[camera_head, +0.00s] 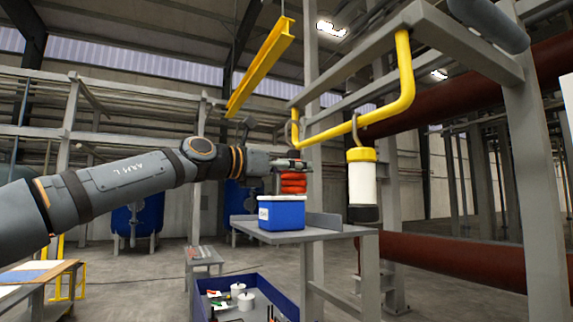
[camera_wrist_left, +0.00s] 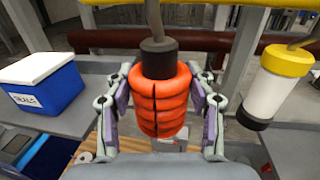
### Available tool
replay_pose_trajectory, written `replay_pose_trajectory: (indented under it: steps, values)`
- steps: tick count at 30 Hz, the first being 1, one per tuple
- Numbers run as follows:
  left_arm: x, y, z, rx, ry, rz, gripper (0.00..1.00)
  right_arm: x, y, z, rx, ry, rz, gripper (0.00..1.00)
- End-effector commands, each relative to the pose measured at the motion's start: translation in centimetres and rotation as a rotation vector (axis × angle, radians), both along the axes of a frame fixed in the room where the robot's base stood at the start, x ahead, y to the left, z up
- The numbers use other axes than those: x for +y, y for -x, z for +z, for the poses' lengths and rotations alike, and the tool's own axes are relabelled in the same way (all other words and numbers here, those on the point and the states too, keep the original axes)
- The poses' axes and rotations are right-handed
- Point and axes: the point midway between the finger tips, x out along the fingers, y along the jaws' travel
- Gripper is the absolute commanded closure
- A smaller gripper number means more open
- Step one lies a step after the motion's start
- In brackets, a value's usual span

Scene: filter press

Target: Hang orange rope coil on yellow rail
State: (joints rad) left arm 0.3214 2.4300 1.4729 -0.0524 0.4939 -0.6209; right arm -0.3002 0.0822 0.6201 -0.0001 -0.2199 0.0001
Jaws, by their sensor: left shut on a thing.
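The orange rope coil (camera_head: 293,183) is held upright in my left gripper (camera_head: 288,165), above and behind the blue box. In the left wrist view, the fingers close on both sides of the coil (camera_wrist_left: 158,98), which has a black collar and a grey hook stem rising out of the top of the picture. The yellow rail (camera_head: 352,124) bends down from the grey frame and runs left. In the head view the coil hangs below the rail's left end, where a grey hook shows; I cannot tell whether it rests on the rail. My right gripper is not in view.
A white cylinder with yellow top (camera_head: 362,185) hangs by a hook on the rail, right of the coil. A blue box with white lid (camera_head: 282,213) stands on a grey shelf (camera_head: 330,232). A blue-walled bin (camera_head: 262,283) with small items lies below.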

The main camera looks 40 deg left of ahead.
Motion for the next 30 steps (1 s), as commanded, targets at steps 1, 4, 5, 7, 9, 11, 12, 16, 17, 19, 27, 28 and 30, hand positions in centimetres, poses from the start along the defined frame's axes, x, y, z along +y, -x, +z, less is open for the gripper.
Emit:
replay_pose_trajectory:
  steps: [1,4,5,7,9,11,12,16,17,19,27,28,30]
  values:
    - [-0.1,-0.3,0.6,0.0,0.0,0.0,0.89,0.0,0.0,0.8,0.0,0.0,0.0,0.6]
    - [-0.3,-0.9,0.8,0.0,0.0,0.001,0.89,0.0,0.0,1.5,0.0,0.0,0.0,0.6]
    - [-0.4,-1.0,0.9,0.0,0.0,0.001,0.89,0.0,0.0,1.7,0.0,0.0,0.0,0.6]
    - [-0.6,-1.4,1.1,0.001,0.001,0.001,0.89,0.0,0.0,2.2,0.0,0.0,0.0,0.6]
    - [-0.8,-1.9,0.9,0.001,0.0,0.001,0.89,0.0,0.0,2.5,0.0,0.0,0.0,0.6]
    - [-1.0,-2.3,0.9,0.002,0.001,0.0,0.89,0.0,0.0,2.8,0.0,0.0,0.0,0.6]
    - [-1.0,-2.5,1.0,0.001,0.0,0.001,0.89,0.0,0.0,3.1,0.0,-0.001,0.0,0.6]
    - [-1.4,-3.4,1.0,0.002,0.0,0.0,0.89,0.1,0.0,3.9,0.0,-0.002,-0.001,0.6]
    - [-1.5,-3.6,1.0,0.001,0.001,0.0,0.89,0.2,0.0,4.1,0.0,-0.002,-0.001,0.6]
    - [-1.7,-4.0,1.0,0.001,0.001,0.0,0.89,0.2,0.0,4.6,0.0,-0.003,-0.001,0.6]
    - [-2.3,-5.5,-0.2,0.001,0.001,0.004,0.89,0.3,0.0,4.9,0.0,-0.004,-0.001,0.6]
    - [-2.3,-5.6,-0.5,0.001,0.002,0.003,0.89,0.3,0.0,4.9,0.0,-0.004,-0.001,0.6]
    - [-2.4,-5.7,-0.9,0.001,0.001,0.001,0.89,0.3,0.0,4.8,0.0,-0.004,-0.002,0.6]
